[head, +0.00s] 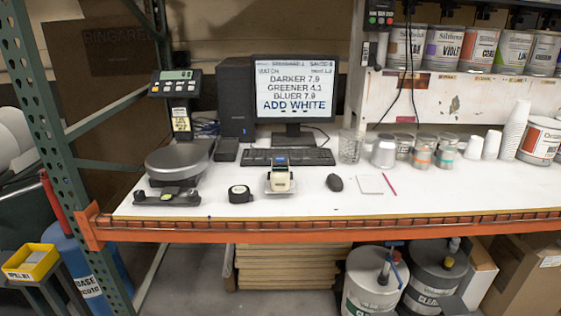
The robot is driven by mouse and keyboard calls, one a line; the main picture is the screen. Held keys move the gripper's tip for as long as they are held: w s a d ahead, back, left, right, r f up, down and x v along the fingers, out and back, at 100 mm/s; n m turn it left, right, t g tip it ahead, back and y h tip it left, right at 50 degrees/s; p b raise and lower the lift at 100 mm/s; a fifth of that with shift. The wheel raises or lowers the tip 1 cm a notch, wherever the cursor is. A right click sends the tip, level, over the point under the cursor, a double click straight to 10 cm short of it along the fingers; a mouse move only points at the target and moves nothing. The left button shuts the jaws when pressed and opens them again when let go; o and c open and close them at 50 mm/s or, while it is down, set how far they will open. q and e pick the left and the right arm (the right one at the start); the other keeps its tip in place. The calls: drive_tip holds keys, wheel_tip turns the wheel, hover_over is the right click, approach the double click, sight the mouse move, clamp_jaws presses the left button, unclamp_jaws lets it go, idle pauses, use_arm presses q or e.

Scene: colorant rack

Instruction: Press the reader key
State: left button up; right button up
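A small cream device with a dark and blue top, which looks like the reader (280,179), stands on a pale base on the white bench in front of the keyboard. Its key is too small to make out clearly. The monitor (293,90) behind it shows the text DARKER 7.9, GREENER 4.1, BLUER 7.9 and ADD WHITE. Neither of my grippers is in the head view.
A scale (178,160) stands left on the bench (330,222), with a black tape measure (240,194) left of the reader. The keyboard (289,157) lies behind it, the mouse (334,183) to the right. Cups and cans stand further right. The bench front is clear.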

drive_tip(key=shift+c, duration=0.5)
clamp_jaws()
idle(0.9)
